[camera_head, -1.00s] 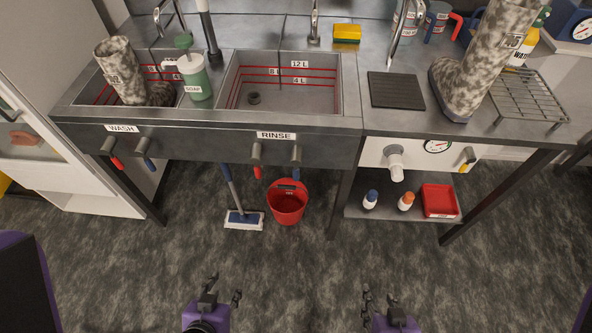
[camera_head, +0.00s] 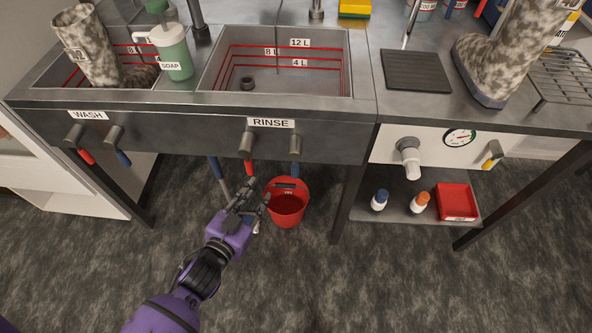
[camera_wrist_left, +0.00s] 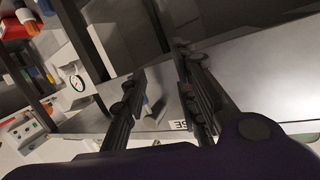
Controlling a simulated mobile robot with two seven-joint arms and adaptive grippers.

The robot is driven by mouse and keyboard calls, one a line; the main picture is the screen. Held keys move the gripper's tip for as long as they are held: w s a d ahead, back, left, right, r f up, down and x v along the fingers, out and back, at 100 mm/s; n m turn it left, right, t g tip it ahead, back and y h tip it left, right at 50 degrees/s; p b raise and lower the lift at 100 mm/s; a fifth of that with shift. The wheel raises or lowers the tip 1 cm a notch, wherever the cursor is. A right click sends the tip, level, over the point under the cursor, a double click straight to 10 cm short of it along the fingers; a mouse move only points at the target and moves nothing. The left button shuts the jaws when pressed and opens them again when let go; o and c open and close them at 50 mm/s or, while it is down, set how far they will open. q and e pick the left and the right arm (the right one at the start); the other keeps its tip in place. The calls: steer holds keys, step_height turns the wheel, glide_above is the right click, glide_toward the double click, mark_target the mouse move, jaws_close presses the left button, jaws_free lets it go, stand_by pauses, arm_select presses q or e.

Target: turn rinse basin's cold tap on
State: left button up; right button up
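The rinse basin (camera_head: 300,100) is the right-hand sink, with a RINSE label (camera_head: 271,123) on its front panel. Its cold tap (camera_head: 295,147), with a blue lever (camera_head: 294,169) hanging down, is right of the red-levered tap (camera_head: 247,147). My left gripper (camera_head: 256,197) is open and empty, below and in front of these taps, reaching up from the lower left. My right gripper is out of view.
The wash basin's red- and blue-levered taps (camera_head: 114,138) are to the left. A red bucket (camera_head: 287,206) stands on the floor behind my gripper. The floor in front is open.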

mark_target(292, 171)
arm_select(q)
steer(key=w+d+r+h, duration=0.1)
steer(key=w+d, duration=0.1)
steer(key=d, duration=0.1)
steer(key=w+d+r+h, duration=0.1)
steer(key=w+d+h, duration=0.1)
steer(key=w+d+r+m+h, duration=0.1)
steer(key=w+d+h, duration=0.1)
steer(key=d, duration=0.1)
steer(key=shift+w+d+r, duration=0.2)
steer(key=shift+w+d, duration=0.5)
steer(key=shift+w, duration=0.25)
steer(key=shift+c, duration=0.8)
jaws_close()
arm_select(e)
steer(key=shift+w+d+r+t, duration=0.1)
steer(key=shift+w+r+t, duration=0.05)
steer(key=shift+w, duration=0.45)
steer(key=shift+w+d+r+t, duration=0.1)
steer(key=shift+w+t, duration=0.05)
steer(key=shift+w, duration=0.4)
